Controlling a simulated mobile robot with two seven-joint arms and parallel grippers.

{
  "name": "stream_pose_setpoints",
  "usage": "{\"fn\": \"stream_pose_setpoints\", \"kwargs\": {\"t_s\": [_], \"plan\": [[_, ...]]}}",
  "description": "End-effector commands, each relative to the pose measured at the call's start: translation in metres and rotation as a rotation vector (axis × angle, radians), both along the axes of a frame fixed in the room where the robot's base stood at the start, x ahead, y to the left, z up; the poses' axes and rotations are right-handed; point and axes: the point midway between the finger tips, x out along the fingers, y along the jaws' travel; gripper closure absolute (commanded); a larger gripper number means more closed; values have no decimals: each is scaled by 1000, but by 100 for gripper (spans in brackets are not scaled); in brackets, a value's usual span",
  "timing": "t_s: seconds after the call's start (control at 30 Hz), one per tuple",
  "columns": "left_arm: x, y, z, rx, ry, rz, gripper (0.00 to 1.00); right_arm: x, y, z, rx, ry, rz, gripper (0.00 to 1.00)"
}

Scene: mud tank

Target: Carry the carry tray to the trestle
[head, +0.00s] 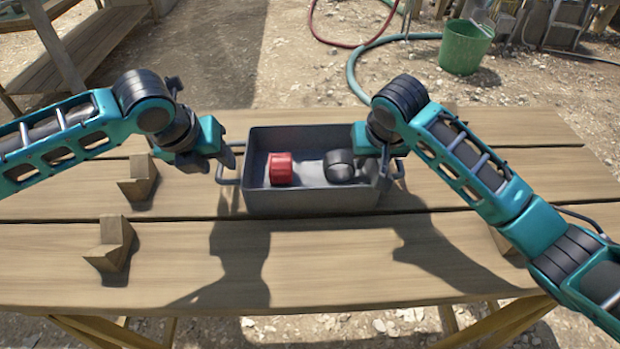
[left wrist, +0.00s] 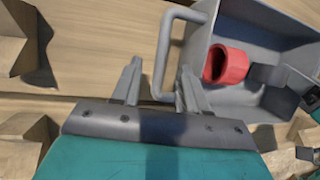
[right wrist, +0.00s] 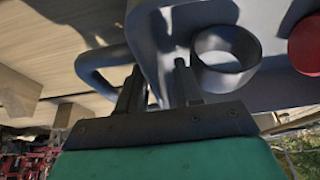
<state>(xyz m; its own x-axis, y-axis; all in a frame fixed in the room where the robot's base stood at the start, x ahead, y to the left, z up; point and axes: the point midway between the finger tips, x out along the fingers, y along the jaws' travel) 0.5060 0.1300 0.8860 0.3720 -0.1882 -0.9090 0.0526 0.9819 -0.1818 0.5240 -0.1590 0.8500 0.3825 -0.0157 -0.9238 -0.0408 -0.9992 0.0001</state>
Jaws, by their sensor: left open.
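The carry tray (head: 312,203) is a grey open box with a bar handle at each end, standing on the wooden table. It holds a red ring-shaped piece (head: 281,168) and a dark grey ring (head: 340,165). My left gripper (head: 228,165) is open at the left handle (left wrist: 163,55), whose bar comes down between its spread fingers. My right gripper (head: 384,172) is at the right end; its fingers stand apart near the right handle (right wrist: 92,66), with no clear grip on it. The arm partly hides that handle in the head view. I cannot make out a trestle apart from this table.
The table (head: 330,265) is clear in front of the tray. Two wooden blocks (head: 138,180) (head: 112,245) stand to its left. Behind are a green bucket (head: 466,46) and a hose (head: 356,70) on the ground, and a wooden bench (head: 85,50) at the upper left.

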Motion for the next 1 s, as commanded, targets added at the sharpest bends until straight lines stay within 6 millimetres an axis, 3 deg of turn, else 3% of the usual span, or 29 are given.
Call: {"fn": "stream_pose_setpoints", "kwargs": {"t_s": [0.23, 0.53, 1.0], "plan": [[-18, 10, 47, 0, -3, 0, 56, 0, 0, 0, 0, 0, 0, 66], [-27, 14, 66, 1, -1, 0, 56, -2, 0, 7, 1, -1, 0, 66], [-27, 14, 65, 2, 0, 1, 56, -37, 2, 90, 2, -4, 1, 66]]}}
